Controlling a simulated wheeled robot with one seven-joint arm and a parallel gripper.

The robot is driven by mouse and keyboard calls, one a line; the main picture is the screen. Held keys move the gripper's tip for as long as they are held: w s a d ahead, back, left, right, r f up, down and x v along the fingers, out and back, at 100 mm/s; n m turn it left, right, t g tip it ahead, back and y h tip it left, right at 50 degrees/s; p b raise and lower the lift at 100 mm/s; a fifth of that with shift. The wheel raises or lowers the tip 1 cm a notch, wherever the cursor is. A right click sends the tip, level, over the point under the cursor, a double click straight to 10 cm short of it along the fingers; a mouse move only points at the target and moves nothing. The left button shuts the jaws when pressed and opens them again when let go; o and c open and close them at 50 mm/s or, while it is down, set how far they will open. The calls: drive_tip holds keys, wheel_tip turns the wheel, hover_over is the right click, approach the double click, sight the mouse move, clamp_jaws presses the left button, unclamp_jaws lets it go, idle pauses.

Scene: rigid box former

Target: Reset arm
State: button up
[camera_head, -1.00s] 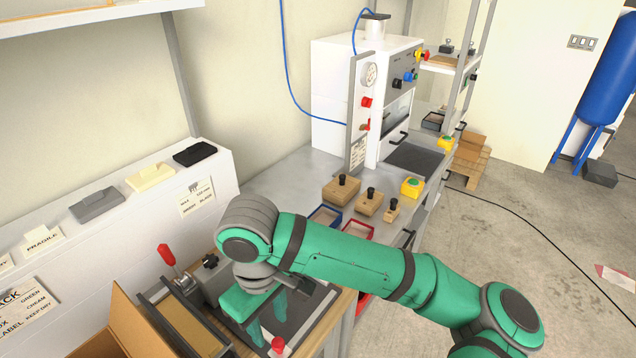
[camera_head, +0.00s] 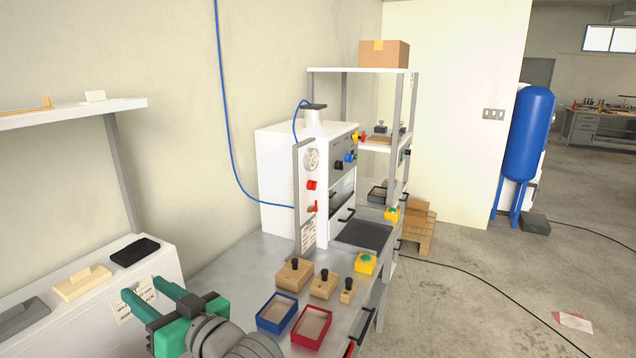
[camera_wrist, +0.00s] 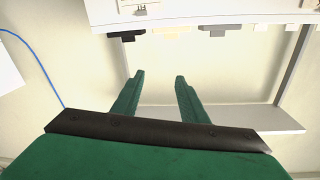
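My gripper (camera_head: 152,295) is at the lower left of the head view. Its two green fingers stand apart with nothing between them. They point up and left, in front of the white ledge (camera_head: 168,262) that carries coloured blocks. In the wrist view my gripper (camera_wrist: 160,82) also shows spread fingers with empty space between them. Most of my arm is out of the head view, below its lower edge.
A grey bench holds a blue tray (camera_head: 277,312), a red tray (camera_head: 311,326), wooden knobbed blocks (camera_head: 294,274) and a white machine (camera_head: 275,190). A wall shelf (camera_head: 60,113) is at upper left. Open floor (camera_head: 480,295) lies right.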

drive_tip(key=w+d+f+m+t+h, duration=0.35)
drive_tip(key=d+t, duration=0.25)
drive_tip(key=d, duration=0.2)
drive_tip(key=w+d+f+m+t+h, duration=0.25)
drive_tip(key=d+m+t, duration=0.25)
drive_tip(key=d, duration=0.3)
drive_tip(key=s+d+f+m+h, duration=0.25)
drive_tip(key=s+f+h, duration=0.2)
drive_tip(key=f, duration=0.35)
drive_tip(key=s+d+f+m+h, duration=0.1)
drive_tip(key=s+d+f+h, duration=0.25)
drive_tip(key=s+f, duration=0.4)
drive_tip(key=s+d+f+n+g, duration=0.1)
drive_tip(key=s+d+f, duration=0.2)
drive_tip(key=s, duration=0.6)
drive_tip(key=s+d+f+g+h, duration=0.1)
drive_tip(key=s+d+f+g, duration=0.1)
drive_tip(key=s+f, duration=0.4)
drive_tip(key=s+d+f+n+g+h, duration=0.1)
drive_tip(key=s+d+f, duration=0.3)
drive_tip(key=s, duration=1)
drive_tip(key=shift+s+d+f+n+g, duration=0.15)
drive_tip(key=shift+s+f+n+g, duration=0.15)
drive_tip(key=shift+g, duration=0.1)
